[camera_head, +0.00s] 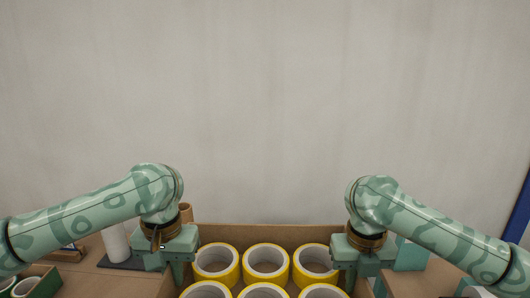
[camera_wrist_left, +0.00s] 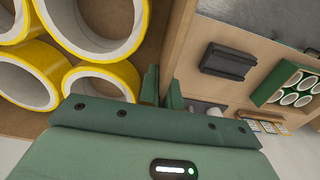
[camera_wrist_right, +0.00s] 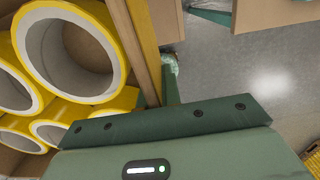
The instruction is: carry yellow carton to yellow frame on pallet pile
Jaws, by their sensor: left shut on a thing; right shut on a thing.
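The carton (camera_head: 265,235) is an open brown cardboard box at the bottom centre of the head view. It holds several yellow-rimmed tape rolls (camera_head: 265,262) with white insides. My left gripper (camera_head: 180,274) is shut on its left wall, and my right gripper (camera_head: 349,276) is shut on its right wall. The left wrist view shows the held wall (camera_wrist_left: 180,35) beside the rolls. The right wrist view shows the other wall (camera_wrist_right: 145,40) between the fingers. The carton's underside is hidden. I cannot make out a yellow frame on a pallet pile.
A white cylinder (camera_head: 116,242) on a dark base stands left of the carton. A green tray (camera_wrist_left: 275,88) of white rolls and a black box (camera_wrist_left: 228,62) lie outside the left wall. A teal box (camera_head: 411,254) is at right. A yellow object (camera_wrist_right: 313,160) shows at the right wrist view's edge.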

